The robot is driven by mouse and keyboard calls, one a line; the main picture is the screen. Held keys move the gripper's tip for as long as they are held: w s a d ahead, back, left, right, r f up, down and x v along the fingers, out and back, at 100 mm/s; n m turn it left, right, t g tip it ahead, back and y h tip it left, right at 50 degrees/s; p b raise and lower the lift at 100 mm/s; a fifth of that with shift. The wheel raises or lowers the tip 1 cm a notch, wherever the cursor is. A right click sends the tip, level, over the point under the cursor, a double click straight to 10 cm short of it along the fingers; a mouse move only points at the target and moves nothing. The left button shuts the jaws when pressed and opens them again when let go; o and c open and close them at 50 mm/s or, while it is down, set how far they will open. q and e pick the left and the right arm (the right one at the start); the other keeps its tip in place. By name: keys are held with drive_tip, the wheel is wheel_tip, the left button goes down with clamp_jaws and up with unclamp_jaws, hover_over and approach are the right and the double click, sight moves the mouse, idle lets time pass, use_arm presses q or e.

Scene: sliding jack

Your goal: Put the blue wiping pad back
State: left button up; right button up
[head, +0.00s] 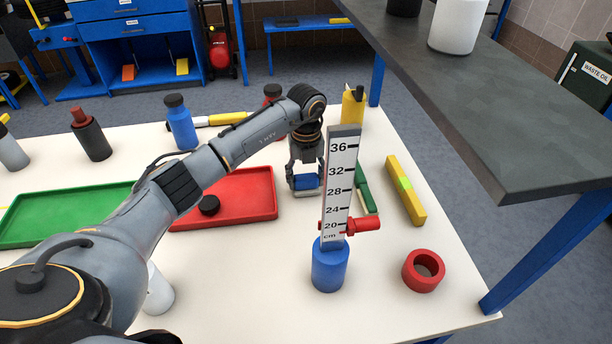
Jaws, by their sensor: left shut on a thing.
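The blue wiping pad (307,183) is between the fingers of my left gripper (306,178), with a pale grey underside. My left gripper points down and is shut on the pad, right of the red tray and behind the measuring post. I cannot tell whether the pad touches the white table or hangs just above it. My right gripper is not in view.
A measuring post (340,180) with a blue base (330,266) and red clamp stands close in front. Nearby are a red tray (250,215) holding a black disc, a green brush (365,188), a yellow bar (405,190) and a red ring (423,271). A dark worktop (500,110) overhangs right.

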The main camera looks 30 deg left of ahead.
sight(306, 177)
use_arm(q)
drive_tip(key=shift+f, duration=0.2)
drive_tip(key=o, duration=1.1)
drive_tip(key=shift+r, duration=0.1)
wheel_tip(306, 177, up, 12)
drive_tip(key=b, duration=0.1)
drive_tip(key=shift+r, duration=0.15)
